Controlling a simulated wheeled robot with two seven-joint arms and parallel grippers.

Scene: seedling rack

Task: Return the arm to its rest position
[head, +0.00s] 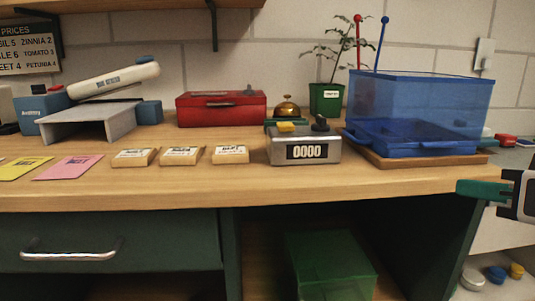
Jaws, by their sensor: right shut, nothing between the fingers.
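My right gripper (464,187) comes in from the right edge of the head view. Its teal fingers point left and are shut, with nothing between them. It is in front of the counter's right end, below the blue bin, and appears clear of the things on the counter. Part of its black and white body is cut off by the picture edge. My left gripper is not in view.
On the wooden counter (330,185) stand a blue clear bin (425,95), a grey counter box (305,148) reading 0000, a red box (222,109) and a potted plant (326,98). A green bin (332,265) sits below. The counter's front strip is clear.

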